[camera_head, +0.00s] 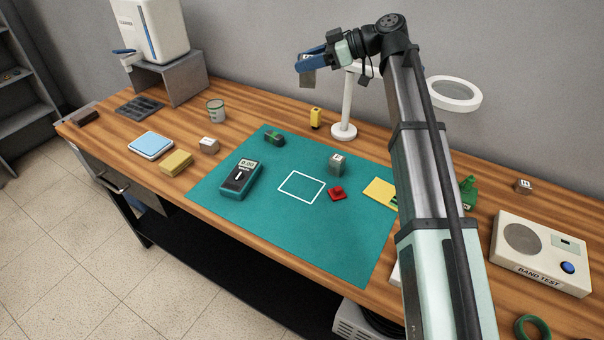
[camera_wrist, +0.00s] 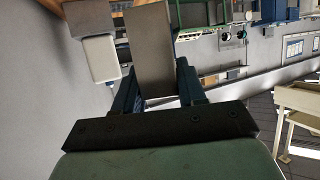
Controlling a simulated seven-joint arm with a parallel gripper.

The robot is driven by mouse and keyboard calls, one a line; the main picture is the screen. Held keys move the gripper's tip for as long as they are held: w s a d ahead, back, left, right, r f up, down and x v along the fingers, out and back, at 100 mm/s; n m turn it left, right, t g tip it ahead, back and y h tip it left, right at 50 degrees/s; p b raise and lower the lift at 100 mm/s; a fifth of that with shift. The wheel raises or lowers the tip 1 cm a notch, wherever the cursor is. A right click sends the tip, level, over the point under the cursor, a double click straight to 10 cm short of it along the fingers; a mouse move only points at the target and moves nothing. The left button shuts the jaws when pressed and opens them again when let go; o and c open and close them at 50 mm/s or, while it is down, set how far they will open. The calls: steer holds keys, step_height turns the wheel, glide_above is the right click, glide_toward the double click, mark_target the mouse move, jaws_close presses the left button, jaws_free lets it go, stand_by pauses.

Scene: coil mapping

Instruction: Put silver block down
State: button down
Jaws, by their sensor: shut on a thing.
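The silver block (camera_head: 308,78) is held in my gripper (camera_head: 310,67), high above the back of the bench. In the wrist view the block (camera_wrist: 148,40) shows as a plain grey slab between the two blue fingers of my gripper (camera_wrist: 155,82). The fingers are shut on it. The block is well clear of the bench and touches nothing else that I can see. Its far end runs out of the wrist view.
The outlined square is empty. A lamp (camera_head: 344,130) stands behind the mat. A band tester (camera_head: 541,254) is at right.

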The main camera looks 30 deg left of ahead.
step_height(320, 180, down, 26)
steer(key=shift+r, duration=0.15)
stand_by(0.6)
steer(key=c, duration=0.6)
jaws_free()
steer(key=shift+c, duration=0.2)
steer(key=v, duration=1.2)
